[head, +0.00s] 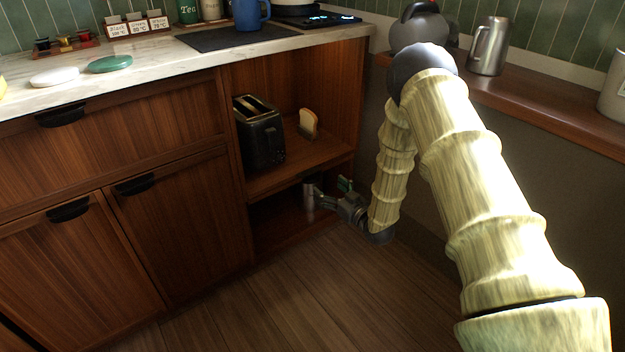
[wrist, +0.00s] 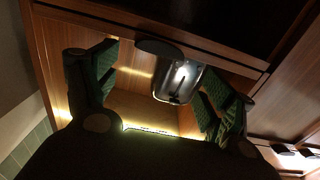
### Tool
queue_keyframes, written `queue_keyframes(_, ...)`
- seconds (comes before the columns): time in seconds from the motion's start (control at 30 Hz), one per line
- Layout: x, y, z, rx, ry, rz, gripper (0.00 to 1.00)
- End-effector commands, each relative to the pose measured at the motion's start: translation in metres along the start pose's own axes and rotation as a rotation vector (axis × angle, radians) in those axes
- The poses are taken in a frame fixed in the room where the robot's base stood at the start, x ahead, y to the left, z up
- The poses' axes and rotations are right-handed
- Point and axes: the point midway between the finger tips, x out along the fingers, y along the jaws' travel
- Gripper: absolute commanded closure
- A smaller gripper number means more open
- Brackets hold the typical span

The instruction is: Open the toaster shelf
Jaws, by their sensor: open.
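The toaster shelf (head: 290,174) is a brown wooden board in the open cabinet bay. It carries a black toaster (head: 258,135) and a slice of bread (head: 308,123). In the wrist view, which looks upside down, the shelf's front edge (wrist: 100,22) crosses the top, with a dark rounded handle (wrist: 158,48) on it. The shiny toaster (wrist: 178,84) shows just past the handle. My gripper (head: 327,190) is low at the right front of the bay, near the shelf edge. Its green-padded fingers (wrist: 165,65) are spread and empty, with the handle between them in the picture; contact cannot be told.
A dark compartment (head: 275,217) lies under the shelf. A drawer (head: 110,135) and cabinet doors (head: 170,220) with black handles stand to the left. A wall with a wooden ledge (head: 540,110) is close on the right. The floor (head: 270,300) in front is clear.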

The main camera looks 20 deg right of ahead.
Motion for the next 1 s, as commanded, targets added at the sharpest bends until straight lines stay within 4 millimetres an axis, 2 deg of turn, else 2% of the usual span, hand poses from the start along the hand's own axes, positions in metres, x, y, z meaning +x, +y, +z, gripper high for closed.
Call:
queue_keyframes(0.4, 0.064, -0.001, 0.003, 0.000, -0.001, 0.000, 0.18)
queue_keyframes(0.6, 0.088, -0.001, 0.002, 0.000, 0.000, 0.000, 0.18)
queue_keyframes(0.8, 0.098, -0.001, 0.001, 0.001, -0.002, 0.001, 0.18)
queue_keyframes(1.0, 0.100, -0.001, 0.001, 0.001, -0.002, 0.001, 0.18)
